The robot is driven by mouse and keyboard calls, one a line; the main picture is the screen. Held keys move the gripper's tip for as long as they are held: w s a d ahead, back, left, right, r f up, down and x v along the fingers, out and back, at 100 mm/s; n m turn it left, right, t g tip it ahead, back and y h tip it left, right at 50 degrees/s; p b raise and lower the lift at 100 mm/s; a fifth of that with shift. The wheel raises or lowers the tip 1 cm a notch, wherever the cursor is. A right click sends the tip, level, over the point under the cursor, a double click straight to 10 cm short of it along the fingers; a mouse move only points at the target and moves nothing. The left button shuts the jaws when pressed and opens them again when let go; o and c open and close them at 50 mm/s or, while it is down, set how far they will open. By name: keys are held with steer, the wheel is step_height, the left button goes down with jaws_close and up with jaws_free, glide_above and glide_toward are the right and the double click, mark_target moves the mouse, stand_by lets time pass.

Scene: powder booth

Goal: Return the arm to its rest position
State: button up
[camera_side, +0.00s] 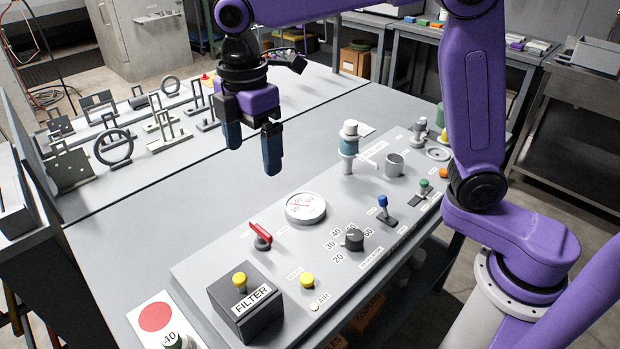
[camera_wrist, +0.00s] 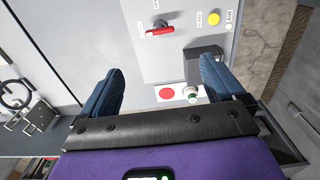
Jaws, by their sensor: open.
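My gripper (camera_side: 252,146) hangs from my purple arm, fingers pointing down, above the grey table between the control panel and the back row of parts. Its two blue fingers are apart with nothing between them. In the wrist view my gripper (camera_wrist: 160,92) also shows both fingers spread, with the panel beyond them. It touches nothing that I can see.
The control panel (camera_side: 285,268) carries a red lever (camera_side: 260,232), a round gauge (camera_side: 306,208), a dial (camera_side: 352,240) and a black FILTER box (camera_side: 245,300). Metal parts such as a ring (camera_side: 114,147) stand at the back left. The table (camera_side: 170,215) between is clear.

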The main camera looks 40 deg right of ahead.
steer(key=s+d+f+m, duration=0.2)
steer(key=s+d+f, duration=0.2)
steer(key=s+d, duration=0.5)
steer(key=s+d+f+m, duration=0.3)
steer(key=s+d, duration=0.6)
steer(key=s, duration=0.7)
steer(key=shift+d+f+m, duration=0.15)
steer(key=shift+f+m, duration=0.15)
steer(key=shift+f, duration=0.55)
